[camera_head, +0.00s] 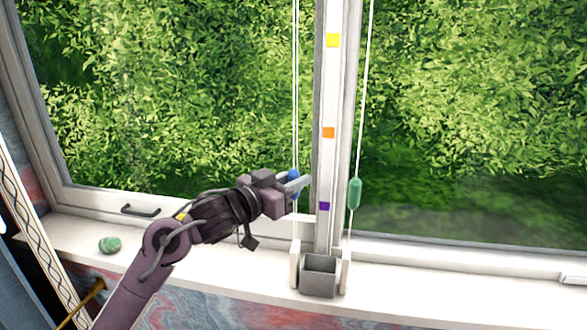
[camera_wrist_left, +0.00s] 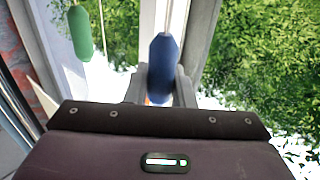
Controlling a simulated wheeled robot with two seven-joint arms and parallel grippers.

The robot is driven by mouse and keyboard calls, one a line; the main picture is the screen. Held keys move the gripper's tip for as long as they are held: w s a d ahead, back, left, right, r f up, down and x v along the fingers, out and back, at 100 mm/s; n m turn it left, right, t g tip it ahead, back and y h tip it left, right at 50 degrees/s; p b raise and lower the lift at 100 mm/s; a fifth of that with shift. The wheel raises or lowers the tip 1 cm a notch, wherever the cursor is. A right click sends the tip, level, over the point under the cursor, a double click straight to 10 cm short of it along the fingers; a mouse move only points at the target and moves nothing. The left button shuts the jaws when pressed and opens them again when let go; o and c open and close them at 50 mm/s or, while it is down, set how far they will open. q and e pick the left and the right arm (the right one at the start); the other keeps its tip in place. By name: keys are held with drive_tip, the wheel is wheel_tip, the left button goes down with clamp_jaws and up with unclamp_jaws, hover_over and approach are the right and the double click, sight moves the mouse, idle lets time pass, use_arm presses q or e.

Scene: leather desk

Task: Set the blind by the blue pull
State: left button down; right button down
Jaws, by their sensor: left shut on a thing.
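The blue pull (camera_head: 293,174) hangs on a white cord left of the window's middle post. My left gripper (camera_head: 299,184) is shut on it, and its body hides part of the pull. In the left wrist view the blue pull (camera_wrist_left: 163,70) stands upright between the two grey fingers (camera_wrist_left: 160,88). A green pull (camera_head: 355,193) hangs on another cord right of the post and also shows in the left wrist view (camera_wrist_left: 80,32). The post carries a yellow mark (camera_head: 333,40), an orange mark (camera_head: 328,132) and a purple mark (camera_head: 324,206). The blind itself cannot be made out. My right gripper is not in view.
A grey open box (camera_head: 319,284) stands at the foot of the post between pale uprights. A small green object (camera_head: 109,244) lies on the white sill (camera_head: 440,275) at left. The sill at right is mostly clear.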

use_arm(q)
drive_tip(key=shift+f, duration=0.5)
drive_tip(key=c, duration=1.3)
unclamp_jaws()
drive_tip(key=b+v, duration=0.2)
drive_tip(key=v, duration=0.5)
drive_tip(key=shift+s+a+r, duration=0.1)
drive_tip(key=shift+s+a, duration=0.2)
